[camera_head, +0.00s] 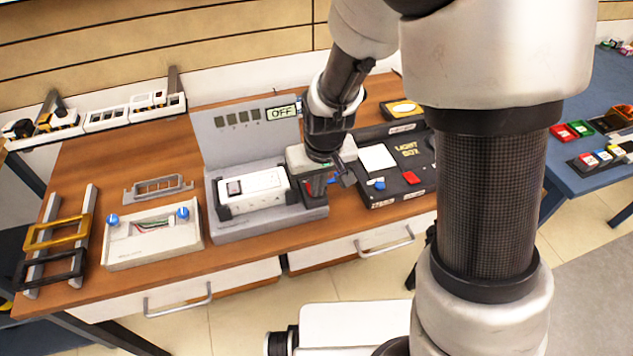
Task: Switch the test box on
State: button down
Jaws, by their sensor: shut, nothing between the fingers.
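The grey test box (225,132) stands on the wooden bench, with an upright back panel. A small display (282,113) on that panel reads "OFF". A white module with a dark square (252,189) lies in the box's cradle. My gripper (326,184) is shut and empty, pointing down at the right end of the box. A small red part (306,187) shows just left of the fingers; I cannot tell whether they touch it. The gripper hides much of that end of the box, and no switch can be made out clearly.
A black light box (408,179) stands close on the right. A white panel with blue knobs (150,236), a grey bracket (157,188) and a rack with yellow and black frames (57,232) are on the left. Trays (106,118) line the back.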

jog(key=shift+s+d+f, duration=0.15)
jog(key=shift+s+f, duration=0.3)
jog(key=shift+f, duration=0.2)
jog(key=shift+s+r, duration=0.1)
jog(key=shift+s, duration=0.05)
